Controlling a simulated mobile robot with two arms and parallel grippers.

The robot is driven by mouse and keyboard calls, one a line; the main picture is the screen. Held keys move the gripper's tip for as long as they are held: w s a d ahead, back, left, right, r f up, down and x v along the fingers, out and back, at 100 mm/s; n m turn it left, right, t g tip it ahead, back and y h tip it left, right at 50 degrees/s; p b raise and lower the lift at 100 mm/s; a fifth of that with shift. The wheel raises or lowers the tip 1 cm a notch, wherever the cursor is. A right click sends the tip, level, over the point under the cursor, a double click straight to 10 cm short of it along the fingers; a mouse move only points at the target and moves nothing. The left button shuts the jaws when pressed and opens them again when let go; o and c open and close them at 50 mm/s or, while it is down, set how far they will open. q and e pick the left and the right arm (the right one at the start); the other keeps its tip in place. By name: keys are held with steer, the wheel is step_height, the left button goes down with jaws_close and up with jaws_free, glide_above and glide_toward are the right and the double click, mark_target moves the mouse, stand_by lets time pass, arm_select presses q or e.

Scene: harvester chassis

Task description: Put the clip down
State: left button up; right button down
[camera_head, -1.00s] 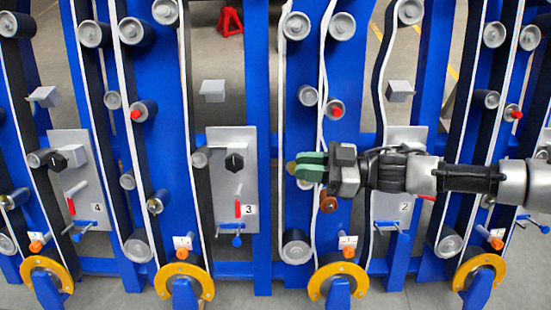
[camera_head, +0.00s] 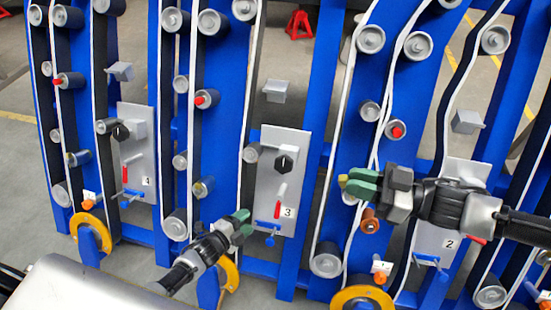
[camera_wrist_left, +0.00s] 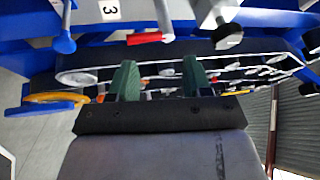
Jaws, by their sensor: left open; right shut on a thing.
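My right gripper (camera_head: 357,184) is shut, its green fingers pointing left. A small olive-yellow piece (camera_head: 343,181) shows at their tips, most likely the clip; the fingers hide most of it. The gripper is in front of the blue frame, left of the grey panel marked 2 (camera_head: 428,241). My left gripper (camera_head: 243,224) is open and empty, low in front of the frame near the panel marked 3 (camera_head: 265,208). Its two parted green fingers show in the left wrist view (camera_wrist_left: 159,78), with nothing between them.
Blue uprights carry rollers and black-and-white belts. Orange rings (camera_head: 362,299) stick out at the bottom. A brown-orange disc (camera_head: 369,224) sits just below my right gripper. Red handles (camera_head: 281,191) and blue levers project from the panels. A red stand (camera_head: 299,24) is on the floor behind.

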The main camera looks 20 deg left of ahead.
arm_select(q)
steer(key=w+d+r+m+g+h, duration=0.1)
steer(key=w+d+r+m+h, duration=0.15)
steer(key=r+m, duration=0.3)
steer(key=w+d+r+m+h, duration=0.1)
steer(key=r+m+h, duration=0.35)
steer(key=r, duration=0.25)
steer(key=w+d+r+m+g+h, duration=0.1)
steer(key=w+d+r+m+h, duration=0.1)
steer(key=r+m, duration=0.4)
steer(key=s+d+r+m+g+h, duration=0.2)
steer(key=s+r+m+g, duration=0.1)
steer(key=r+m+g, duration=0.55)
steer(key=s+d+r+m+g+h, duration=0.1)
steer(key=s+d+r+m+g, duration=0.35)
steer(key=m, duration=0.65)
steer(key=d+r+m, duration=0.1)
steer(key=d+r, duration=0.1)
steer(key=d, duration=0.8)
steer(key=shift+s+d+g, duration=0.15)
steer(key=shift+d+g, duration=0.05)
steer(key=shift+g, duration=0.1)
